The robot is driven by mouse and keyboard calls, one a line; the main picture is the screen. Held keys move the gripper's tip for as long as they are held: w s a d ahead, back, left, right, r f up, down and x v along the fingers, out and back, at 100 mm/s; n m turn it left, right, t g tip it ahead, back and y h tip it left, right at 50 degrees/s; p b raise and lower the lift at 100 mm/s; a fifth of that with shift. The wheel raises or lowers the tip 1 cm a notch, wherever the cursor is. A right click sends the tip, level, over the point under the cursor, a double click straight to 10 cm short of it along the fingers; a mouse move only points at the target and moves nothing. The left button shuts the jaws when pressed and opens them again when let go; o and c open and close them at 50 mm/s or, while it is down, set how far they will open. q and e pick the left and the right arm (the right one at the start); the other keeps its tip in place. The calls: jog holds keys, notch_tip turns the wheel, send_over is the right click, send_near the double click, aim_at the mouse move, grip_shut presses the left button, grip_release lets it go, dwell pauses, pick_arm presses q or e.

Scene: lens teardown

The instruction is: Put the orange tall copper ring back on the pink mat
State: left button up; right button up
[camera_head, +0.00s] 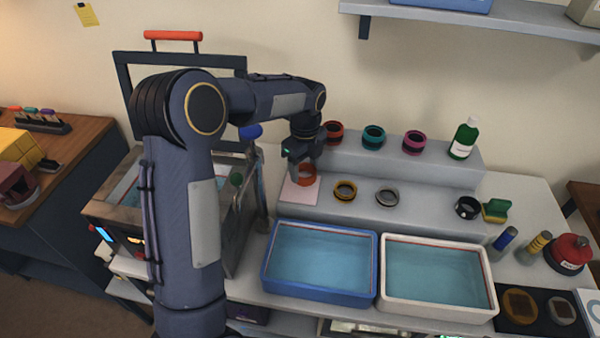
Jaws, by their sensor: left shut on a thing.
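The orange ring (303,176) is at the pink mat (291,195) on the lower step of the grey shelf. My left gripper (297,168) points down and is shut on the orange ring's upper edge. The ring appears over the mat's upper part; I cannot tell whether it touches the mat. The gripper hides part of the ring's far side. My right gripper is not in view.
A yellow ring (345,191) and a grey ring (387,197) sit right of the mat. Red (332,132), teal (374,137) and magenta (414,142) rings stand on the upper step. A blue tray (268,272) and white tray (491,300) hold liquid in front.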

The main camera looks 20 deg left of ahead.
pick_arm(q)
jog(key=shift+w+a+f, duration=0.25)
jog(key=shift+a+f, duration=0.2)
jog(key=shift+f, duration=0.15)
jog(key=f, duration=0.3)
jog(key=shift+w+a+f+p, duration=0.1)
jog(key=shift+w+a+p, duration=0.05)
jog(key=shift+a+p, duration=0.2)
jog(key=shift+f, duration=0.35)
jog(key=shift+f, duration=0.15)
jog(key=o, duration=1)
jog(key=shift+d, duration=0.1)
jog(key=shift+o, duration=0.2)
